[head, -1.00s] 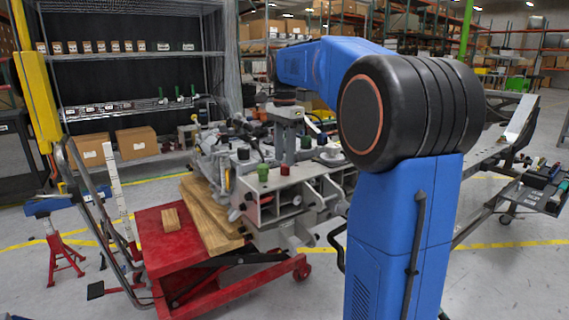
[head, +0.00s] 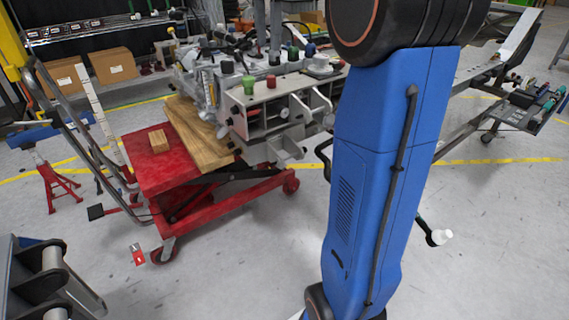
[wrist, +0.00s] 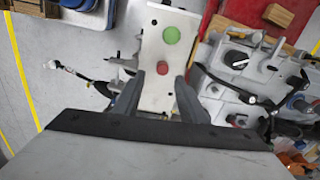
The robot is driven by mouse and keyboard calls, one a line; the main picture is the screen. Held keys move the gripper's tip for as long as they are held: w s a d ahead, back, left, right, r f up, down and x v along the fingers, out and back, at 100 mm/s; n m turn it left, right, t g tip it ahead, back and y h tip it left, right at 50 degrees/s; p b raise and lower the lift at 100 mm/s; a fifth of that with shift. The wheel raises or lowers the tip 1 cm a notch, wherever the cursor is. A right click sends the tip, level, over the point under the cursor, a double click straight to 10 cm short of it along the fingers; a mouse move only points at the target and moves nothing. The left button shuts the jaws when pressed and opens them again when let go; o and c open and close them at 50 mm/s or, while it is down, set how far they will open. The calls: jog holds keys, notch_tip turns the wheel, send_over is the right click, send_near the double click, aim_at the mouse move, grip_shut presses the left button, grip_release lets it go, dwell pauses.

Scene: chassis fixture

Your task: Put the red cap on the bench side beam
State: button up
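The red cap (head: 271,81) sits upright on top of the grey-white bracket (head: 262,95), to the right of a green cap (head: 248,85). In the wrist view the red cap (wrist: 163,67) lies just beyond the gap between the fingertips, with the green cap (wrist: 171,35) farther out. My gripper (head: 268,50) hangs above the bracket, close to the red cap. In the wrist view its two fingers (wrist: 161,88) are apart with nothing held between them. A long grey beam (head: 503,42) runs at the right; I cannot tell whether it is the bench side beam.
A red lift cart (head: 180,160) with wood planks (head: 200,135) and a wood block (head: 158,141) stands left of the bracket. A tool tray (head: 525,112) is at the right. Other dark parts crowd the bench behind the caps. Floor in front is largely clear.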

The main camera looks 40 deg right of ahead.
jog(key=s+a+f+n+t, duration=0.1)
jog(key=s+a+f+n, duration=0.3)
jog(key=s+f, duration=0.5)
jog(key=s+a+f+n+t, duration=0.2)
jog(key=s+a+f+n, duration=0.3)
jog(key=s+f+n, duration=0.2)
jog(key=s+a+f+n+t, duration=0.1)
jog(key=s+a+f+n, duration=0.4)
jog(key=s+f, duration=0.7)
jog(key=shift+s+a+n+t, duration=0.3)
jog(key=shift+s+n, duration=0.1)
jog(key=shift+s, duration=0.1)
